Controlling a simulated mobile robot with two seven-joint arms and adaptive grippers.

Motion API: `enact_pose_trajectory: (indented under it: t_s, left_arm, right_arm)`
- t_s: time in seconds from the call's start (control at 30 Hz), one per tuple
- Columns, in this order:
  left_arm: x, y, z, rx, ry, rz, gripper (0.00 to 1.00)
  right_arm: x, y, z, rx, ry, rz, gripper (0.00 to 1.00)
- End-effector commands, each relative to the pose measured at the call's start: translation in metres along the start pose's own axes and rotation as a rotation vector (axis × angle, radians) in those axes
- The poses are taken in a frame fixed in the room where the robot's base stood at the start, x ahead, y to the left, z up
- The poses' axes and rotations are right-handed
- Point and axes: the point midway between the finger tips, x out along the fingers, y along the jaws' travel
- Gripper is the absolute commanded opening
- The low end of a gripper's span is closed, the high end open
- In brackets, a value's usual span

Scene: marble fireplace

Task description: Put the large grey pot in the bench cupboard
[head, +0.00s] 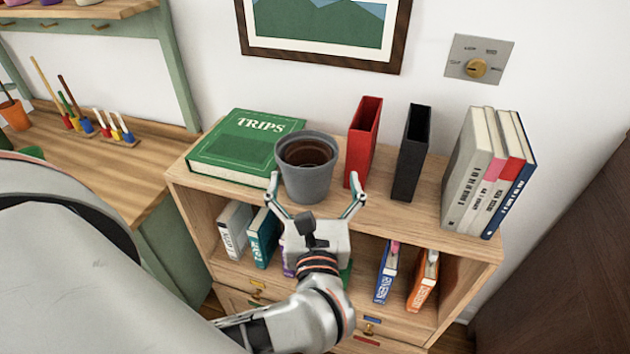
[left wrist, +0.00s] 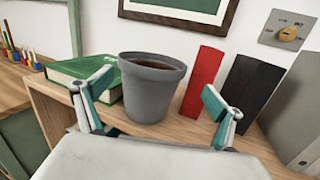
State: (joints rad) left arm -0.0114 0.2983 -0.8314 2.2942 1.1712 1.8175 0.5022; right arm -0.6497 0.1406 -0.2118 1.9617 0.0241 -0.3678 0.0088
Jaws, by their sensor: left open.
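The large grey pot (head: 307,173) stands upright on top of a wooden bookcase (head: 414,221), with dark brown matter inside. My left gripper (head: 316,192) is open, with one finger on each side of the pot's front. In the left wrist view the pot (left wrist: 150,93) stands between and beyond the two open fingers (left wrist: 160,108). I cannot tell whether either finger touches it. My right gripper is not in view. No cupboard door can be clearly made out; the wooden bench (head: 101,176) is at the left.
A green TRIPS book (head: 236,150) lies left of the pot. Red (head: 363,140) and black (head: 411,155) holders stand close on its right, then several upright books (head: 481,180). The bench holds brushes (head: 70,118) and an orange pot (head: 14,114).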

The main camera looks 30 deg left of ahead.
Motion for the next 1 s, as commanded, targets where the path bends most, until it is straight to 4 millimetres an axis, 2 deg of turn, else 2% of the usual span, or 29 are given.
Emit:
enact_pose_trajectory:
  t_s: [0.03,0.17,0.47,0.73,1.0]
  left_arm:
    - [-0.002,0.009,-0.01,-0.01,0.029,0.025,0.94]
    - [-0.001,0.018,-0.019,-0.022,0.059,0.054,0.94]
    - [0.028,0.019,-0.018,-0.023,0.057,0.055,0.94]
    - [0.065,0.019,-0.014,-0.021,0.057,0.053,0.94]
    - [0.075,0.019,-0.017,-0.024,0.061,0.053,0.94]
  right_arm:
    - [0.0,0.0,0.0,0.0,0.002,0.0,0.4]
    - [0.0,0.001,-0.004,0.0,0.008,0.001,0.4]
    - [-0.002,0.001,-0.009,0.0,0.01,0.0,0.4]
    - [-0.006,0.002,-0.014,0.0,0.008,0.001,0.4]
    - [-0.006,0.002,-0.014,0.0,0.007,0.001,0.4]
